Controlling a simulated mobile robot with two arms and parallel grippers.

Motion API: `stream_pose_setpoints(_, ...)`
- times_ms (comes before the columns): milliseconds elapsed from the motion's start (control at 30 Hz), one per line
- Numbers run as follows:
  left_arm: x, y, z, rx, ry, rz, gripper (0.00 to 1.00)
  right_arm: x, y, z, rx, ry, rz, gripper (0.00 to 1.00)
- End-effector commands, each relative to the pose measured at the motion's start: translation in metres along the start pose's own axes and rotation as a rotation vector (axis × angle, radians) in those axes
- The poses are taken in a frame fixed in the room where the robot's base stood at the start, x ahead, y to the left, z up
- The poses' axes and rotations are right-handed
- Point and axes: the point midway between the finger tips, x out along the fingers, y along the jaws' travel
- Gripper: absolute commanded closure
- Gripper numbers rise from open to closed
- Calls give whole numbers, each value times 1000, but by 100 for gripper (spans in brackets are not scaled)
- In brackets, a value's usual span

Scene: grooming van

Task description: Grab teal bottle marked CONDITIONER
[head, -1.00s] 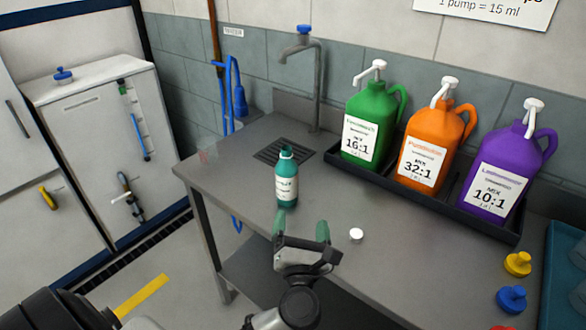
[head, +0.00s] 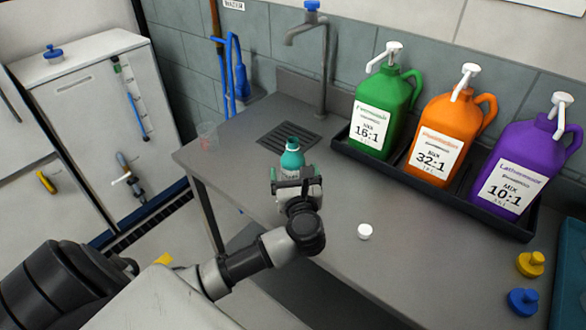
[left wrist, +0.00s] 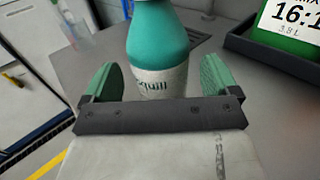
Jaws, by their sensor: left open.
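The teal bottle (head: 292,160) stands upright on the steel table, its lower part hidden behind my left gripper (head: 293,174) in the head view. In the left wrist view the bottle (left wrist: 158,45) shows close up, with a pale label whose print is only partly visible. My left gripper (left wrist: 158,84) is open, its green fingers on either side of the bottle's lower part. Gaps show between the fingers and the bottle, and I cannot tell any contact. My right gripper is not in view.
Green (head: 381,112), orange (head: 441,138) and purple (head: 525,165) jugs stand in a black tray (head: 401,178) at the back. A white cap (head: 365,232) lies right of my gripper. A clear cup (head: 207,136) stands near the left edge. A tap (head: 325,60) rises behind the drain.

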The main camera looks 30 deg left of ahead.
Motion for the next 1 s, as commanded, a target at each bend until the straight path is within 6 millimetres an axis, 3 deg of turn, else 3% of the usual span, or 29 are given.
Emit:
stream_pose_setpoints(200,25,0,1,1,-1,0,11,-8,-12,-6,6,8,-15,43)
stream_pose_setpoints(467,27,0,0,0,0,0,12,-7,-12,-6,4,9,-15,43)
stream_pose_setpoints(833,26,0,0,0,0,0,69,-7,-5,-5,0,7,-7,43)
stream_pose_setpoints(1000,26,0,0,0,-1,0,69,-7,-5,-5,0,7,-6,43)
